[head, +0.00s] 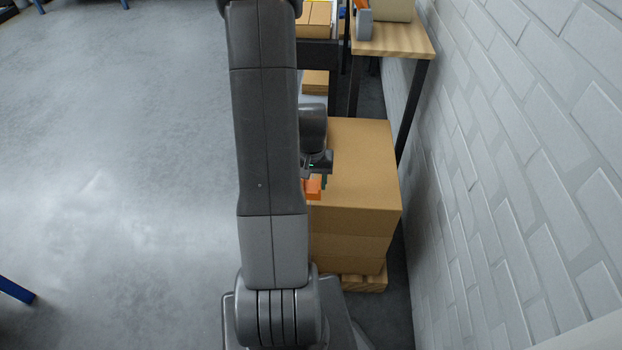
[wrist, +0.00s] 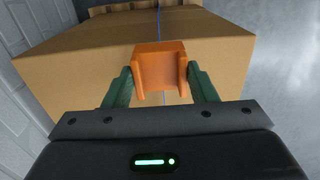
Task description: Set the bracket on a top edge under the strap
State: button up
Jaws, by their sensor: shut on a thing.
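The orange bracket (wrist: 160,66) is between the dark green fingers of my gripper (wrist: 161,86), which is shut on it. In the wrist view it overlaps a long edge of the cardboard carton (wrist: 90,62). A thin blue strap (wrist: 157,20) runs over the carton and passes out of sight behind the bracket; a short piece shows below it. I cannot tell whether bracket and strap touch. In the head view the bracket (head: 313,189) and my gripper (head: 318,166) show at the left side of the carton's top (head: 358,165), partly hidden by my arm.
The carton stands on a wooden pallet (head: 362,283) close to the white block wall (head: 520,150) on the right. A wooden-topped table (head: 395,40) with dark legs stands beyond it. A smaller carton (head: 315,82) lies further back. Open grey floor (head: 120,150) spreads to the left.

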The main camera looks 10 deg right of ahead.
aim_at(311, 186)
jog(key=shift+w+d+f+b, duration=0.1)
jog(key=shift+f+b, duration=1.05)
jog(key=shift+f, duration=0.5)
jog(key=shift+w+f+b, duration=0.1)
jog(key=shift+f+b, duration=1)
jog(key=shift+f, duration=0.5)
jog(key=o, duration=1)
jog(key=shift+o, duration=0.6)
jog(key=o, duration=0.3)
jog(key=shift+r, duration=0.1)
jog(key=shift+r+p, duration=0.8)
jog(key=shift+r, duration=0.25)
